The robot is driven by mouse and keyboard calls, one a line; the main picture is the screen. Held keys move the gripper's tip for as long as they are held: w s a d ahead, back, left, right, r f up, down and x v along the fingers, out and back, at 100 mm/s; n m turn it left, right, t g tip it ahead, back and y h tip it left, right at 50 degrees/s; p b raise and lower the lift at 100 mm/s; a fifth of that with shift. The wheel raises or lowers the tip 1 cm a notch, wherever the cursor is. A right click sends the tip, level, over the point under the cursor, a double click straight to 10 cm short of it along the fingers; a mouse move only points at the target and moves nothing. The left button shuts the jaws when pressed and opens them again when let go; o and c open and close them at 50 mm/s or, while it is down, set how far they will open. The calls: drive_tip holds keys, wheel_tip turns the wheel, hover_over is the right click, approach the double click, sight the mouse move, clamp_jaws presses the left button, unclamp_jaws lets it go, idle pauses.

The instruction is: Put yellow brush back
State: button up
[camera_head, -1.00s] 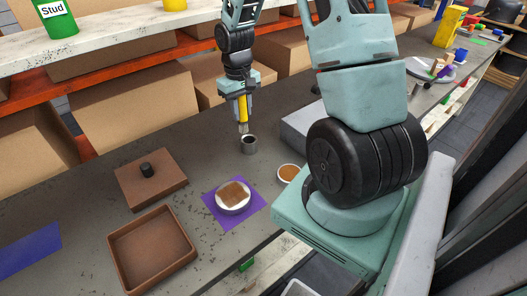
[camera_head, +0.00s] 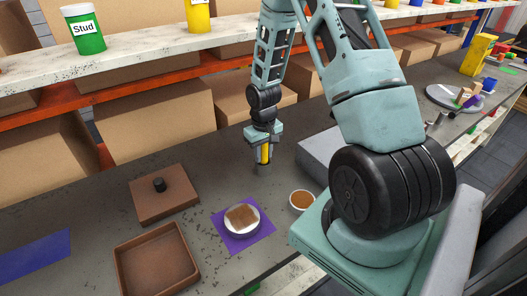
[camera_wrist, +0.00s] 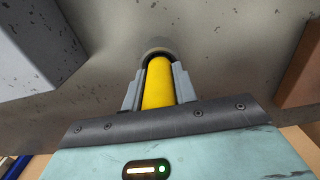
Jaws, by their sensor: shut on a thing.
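My gripper (camera_head: 264,157) is shut on the yellow brush (camera_head: 266,152) and holds it upright, pointing down. The wrist view shows the brush's yellow handle (camera_wrist: 159,85) between the two grey fingers. A small grey round cup (camera_head: 262,170) stands on the dark bench directly below my gripper. In the wrist view the brush's far end meets the opening of the cup (camera_wrist: 156,44), and its tip is hidden there. The brush end appears to be inside the cup's rim; how deep I cannot tell.
A white dish (camera_head: 256,222) with brown content sits on a purple mat (camera_head: 228,243). A small bowl (camera_head: 303,210) stands beside it. A brown lid (camera_head: 176,203) and open brown box (camera_head: 129,254) lie left. A grey block (camera_head: 318,150) stands right of my gripper.

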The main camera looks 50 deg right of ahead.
drive_tip(key=shift+f, duration=0.2)
drive_tip(key=shift+f, duration=0.15)
drive_tip(key=o, duration=1.1)
drive_tip(key=shift+c, duration=0.2)
